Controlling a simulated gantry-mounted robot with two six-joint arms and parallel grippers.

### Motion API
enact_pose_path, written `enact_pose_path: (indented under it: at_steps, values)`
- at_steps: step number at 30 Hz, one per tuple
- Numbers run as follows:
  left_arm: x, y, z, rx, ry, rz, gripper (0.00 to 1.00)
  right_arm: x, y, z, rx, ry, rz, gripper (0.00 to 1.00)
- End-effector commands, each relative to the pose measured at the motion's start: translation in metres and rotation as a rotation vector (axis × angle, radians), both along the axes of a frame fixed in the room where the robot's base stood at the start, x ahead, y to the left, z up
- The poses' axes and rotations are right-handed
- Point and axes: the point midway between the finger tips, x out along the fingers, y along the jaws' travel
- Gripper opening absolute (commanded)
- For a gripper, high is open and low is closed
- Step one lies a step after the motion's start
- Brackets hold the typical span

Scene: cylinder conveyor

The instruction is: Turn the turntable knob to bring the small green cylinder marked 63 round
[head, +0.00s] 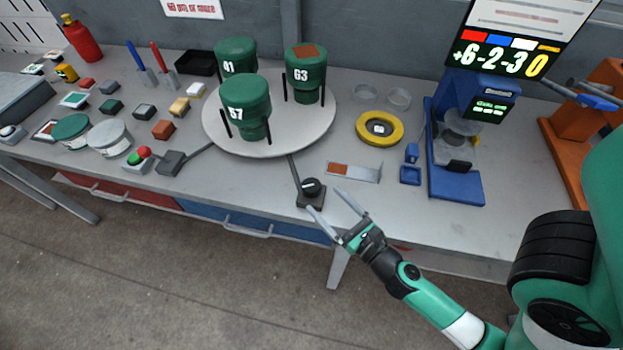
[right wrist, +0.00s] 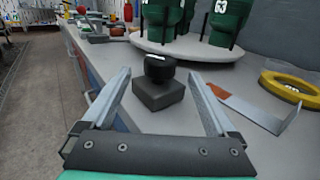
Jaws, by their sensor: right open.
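The round white turntable (head: 212,128) carries three green cylinders. The cylinder marked 63 (head: 305,76) stands at its back right, with a brown patch on top. The cylinder marked 57 (head: 246,107) is at the front and the one marked 01 (head: 236,58) is at the back left. The black turntable knob (head: 311,187) sits on a dark box near the table's front edge. My right gripper (head: 338,200) is open and empty just in front of the knob. In the right wrist view, the knob (right wrist: 159,68) shows between and beyond the fingers. My left gripper is not in view.
A yellow ring (head: 379,128) and an L-shaped metal plate (head: 353,172) lie right of the knob. A blue stand (head: 457,188) with a display stands further right. A red-and-green button box (head: 138,160) is at the left. A thin bar links the knob box towards the turntable.

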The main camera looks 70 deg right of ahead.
Motion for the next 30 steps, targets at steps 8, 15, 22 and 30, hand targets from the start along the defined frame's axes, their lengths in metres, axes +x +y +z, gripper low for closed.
enact_pose_path:
  at_steps: [8,15,22,30]
  values:
    - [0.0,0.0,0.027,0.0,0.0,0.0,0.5,0.048,-0.028,0.003,-0.002,-0.003,0.0,0.92]
    - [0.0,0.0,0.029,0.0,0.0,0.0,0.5,0.058,-0.034,0.001,-0.001,0.0,0.001,0.92]
    - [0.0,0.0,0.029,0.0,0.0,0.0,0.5,0.058,-0.034,0.0,-0.002,0.0,0.001,0.8]
    - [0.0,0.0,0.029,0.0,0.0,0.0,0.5,0.058,-0.034,0.0,-0.002,0.0,0.001,0.31]
